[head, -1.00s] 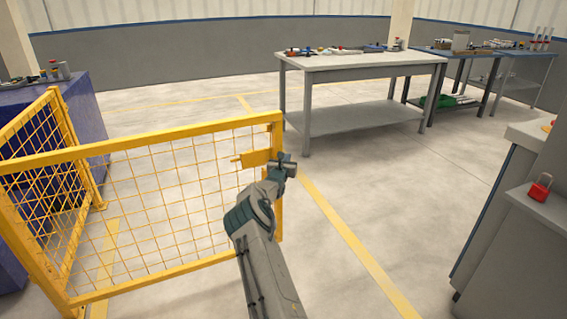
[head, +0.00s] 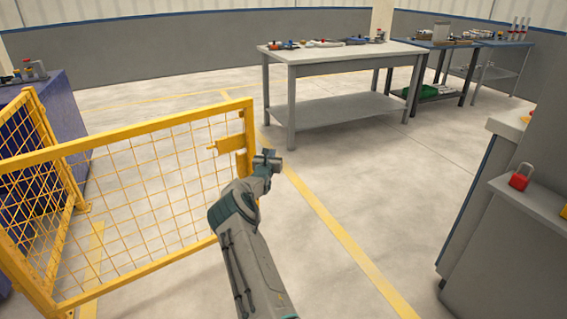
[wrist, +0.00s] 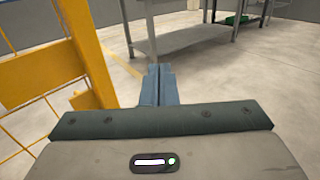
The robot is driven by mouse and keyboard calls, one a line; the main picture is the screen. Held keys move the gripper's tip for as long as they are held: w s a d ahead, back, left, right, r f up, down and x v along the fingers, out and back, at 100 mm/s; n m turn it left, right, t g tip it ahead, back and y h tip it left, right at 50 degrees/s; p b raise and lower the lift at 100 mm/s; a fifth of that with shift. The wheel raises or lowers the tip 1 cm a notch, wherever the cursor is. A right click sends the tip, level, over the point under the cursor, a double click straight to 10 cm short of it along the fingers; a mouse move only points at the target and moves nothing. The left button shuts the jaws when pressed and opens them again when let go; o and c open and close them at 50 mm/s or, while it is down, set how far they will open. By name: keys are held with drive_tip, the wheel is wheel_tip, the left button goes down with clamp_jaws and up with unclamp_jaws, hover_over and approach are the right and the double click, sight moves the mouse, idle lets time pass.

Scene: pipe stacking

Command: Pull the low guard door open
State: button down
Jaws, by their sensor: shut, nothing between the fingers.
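The low guard door (head: 140,134) is a yellow-framed wire mesh panel at the left of the head view. Its free end post (head: 250,128) carries a yellow latch plate (head: 228,145). My gripper (head: 268,160) is just right of that post, near the plate's height. In the wrist view my gripper's fingers (wrist: 157,85) are together and empty. The door's yellow post (wrist: 88,45) and plate (wrist: 30,86) stand left of them there, with floor showing between post and fingertips. The lower part of the post is partly hidden by my arm in the head view.
A yellow mesh fence (head: 38,150) runs back at the left beside a blue-covered table (head: 62,100). A grey workbench (head: 345,58) stands behind. A grey cabinet (head: 470,220) with a red padlock (head: 520,177) is at right. Floor between is clear.

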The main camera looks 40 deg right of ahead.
drive_tip(key=s+p, duration=0.4)
drive_tip(key=s, duration=0.8)
drive_tip(key=shift+s+a, duration=0.35)
drive_tip(key=shift+a, duration=0.05)
drive_tip(key=s+r+m+g+h+p, duration=0.25)
drive_tip(key=r+m, duration=0.25)
drive_tip(key=r, duration=0.3)
drive_tip(key=s+r+m+g+h+p, duration=0.1)
drive_tip(key=s+r+m+g, duration=0.3)
drive_tip(key=r, duration=0.3)
drive_tip(key=s+a+r+m+g+y+p, duration=0.2)
drive_tip(key=s+a+r+m+g+p, duration=0.15)
drive_tip(key=s+a+r+m, duration=0.45)
drive_tip(key=s+a+r+m+y+p, duration=0.2)
drive_tip(key=s+a, duration=0.6)
drive_tip(key=a, duration=0.4)
drive_tip(key=s+a+r+m+y+p, duration=0.3)
drive_tip(key=s+a+y, duration=0.5)
drive_tip(key=a, duration=0.5)
drive_tip(key=s+a+r+m+y+p, duration=0.3)
drive_tip(key=s+a, duration=0.5)
drive_tip(key=a, duration=0.4)
wheel_tip(320, 180, up, 4)
drive_tip(key=shift+a+f+m+t+y, duration=0.15)
drive_tip(key=shift+a+m+t+y, duration=0.2)
drive_tip(key=shift+m+y, duration=0.55)
drive_tip(key=shift+s, duration=0.1)
